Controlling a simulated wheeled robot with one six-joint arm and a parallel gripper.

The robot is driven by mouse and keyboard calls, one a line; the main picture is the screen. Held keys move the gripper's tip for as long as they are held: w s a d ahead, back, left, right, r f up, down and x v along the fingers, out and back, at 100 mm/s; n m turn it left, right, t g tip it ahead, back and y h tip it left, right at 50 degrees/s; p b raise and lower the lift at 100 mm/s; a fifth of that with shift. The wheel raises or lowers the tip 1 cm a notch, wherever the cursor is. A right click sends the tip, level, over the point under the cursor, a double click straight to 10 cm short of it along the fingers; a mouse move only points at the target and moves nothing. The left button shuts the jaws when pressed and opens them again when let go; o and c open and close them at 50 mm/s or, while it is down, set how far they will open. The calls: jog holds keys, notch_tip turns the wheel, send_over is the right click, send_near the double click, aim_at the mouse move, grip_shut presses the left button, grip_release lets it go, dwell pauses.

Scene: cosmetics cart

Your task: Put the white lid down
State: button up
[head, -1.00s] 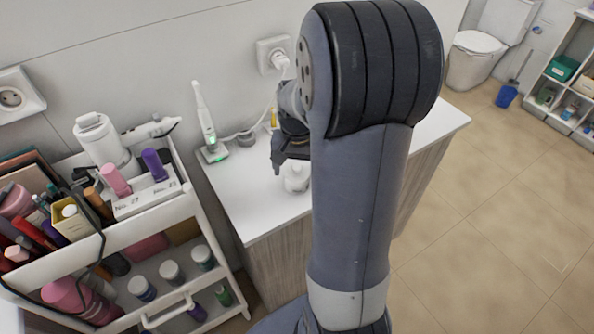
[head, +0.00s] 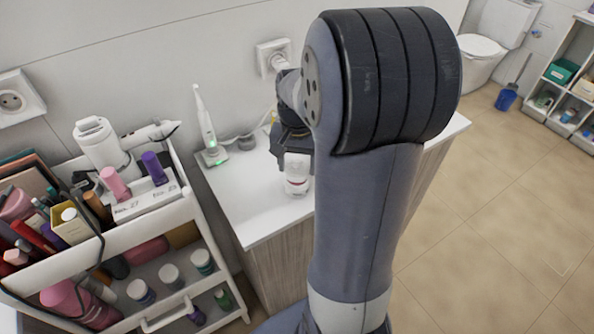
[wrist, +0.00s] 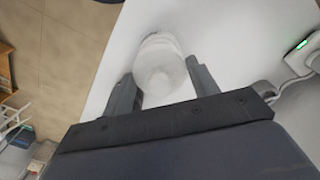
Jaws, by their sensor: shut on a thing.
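My gripper (wrist: 160,72) is shut on the white lid (wrist: 160,82), which shows as a pale round shape between the two fingers in the wrist view. In the head view my gripper (head: 295,150) is over the white counter (head: 255,205), partly hidden behind my arm. A white jar (head: 297,187) with faint reddish marking shows just below the gripper. I cannot tell whether the lid touches the jar, because the two overlap in both views.
An electric toothbrush on its charger (head: 207,130) stands at the back left of the counter. A crowded cosmetics cart (head: 130,232) is at the left. The front left of the counter is clear. A wall socket (head: 273,57) is behind.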

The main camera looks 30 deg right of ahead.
notch_tip(320, 180, up, 6)
jog(key=shift+a+r, duration=0.1)
jog(key=a+b, duration=0.1)
jog(key=a, duration=0.2)
jog(key=b, duration=0.2)
send_over(251, 211)
notch_tip(251, 211, down, 8)
jog(key=shift+f, duration=0.1)
jog(key=shift+n, duration=0.3)
jog(key=shift+f, duration=2.1)
jog(key=shift+b, duration=0.3)
jog(key=shift+f, duration=0.2)
jog(key=o, duration=1)
jog(key=shift+c, duration=0.2)
jog(key=shift+r, duration=0.1)
